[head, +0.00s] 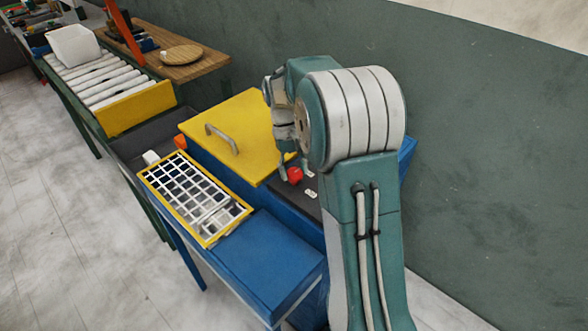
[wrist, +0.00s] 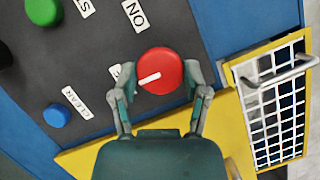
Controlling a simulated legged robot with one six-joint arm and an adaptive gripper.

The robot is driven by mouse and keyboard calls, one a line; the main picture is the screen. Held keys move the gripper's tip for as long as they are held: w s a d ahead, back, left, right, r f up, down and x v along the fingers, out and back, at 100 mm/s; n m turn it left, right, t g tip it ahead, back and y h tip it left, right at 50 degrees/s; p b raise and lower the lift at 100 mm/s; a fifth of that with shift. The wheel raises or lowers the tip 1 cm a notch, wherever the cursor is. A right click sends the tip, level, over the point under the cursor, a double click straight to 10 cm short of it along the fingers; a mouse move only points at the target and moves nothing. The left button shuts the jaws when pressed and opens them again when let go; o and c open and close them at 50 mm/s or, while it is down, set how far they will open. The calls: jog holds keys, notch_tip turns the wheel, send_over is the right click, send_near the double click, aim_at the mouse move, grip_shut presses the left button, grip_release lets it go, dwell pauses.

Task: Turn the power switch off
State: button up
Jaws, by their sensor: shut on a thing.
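The power switch is a red round knob (wrist: 162,66) with a white pointer line, set on a dark control panel (wrist: 85,50). The line runs from the knob's middle toward its lower left edge in the wrist view. My gripper (wrist: 160,77) is shut on the knob, one finger on each side. In the head view the red knob (head: 295,175) shows below my gripper (head: 292,160).
A green button (wrist: 43,11) and a blue button (wrist: 56,116) marked CLEAR are on the same panel. A yellow lid (head: 230,125) with a metal handle stands beside the panel. A yellow-framed white grid (head: 195,198) lies nearby. A grey wall (head: 480,150) is behind.

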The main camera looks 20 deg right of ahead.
jog(key=shift+s+a+f, duration=0.1)
jog(key=shift+s+f, duration=0.05)
dwell(0.4)
jog(key=o, duration=1.1)
jog(key=shift+o, duration=0.2)
jog(key=v, duration=1.2)
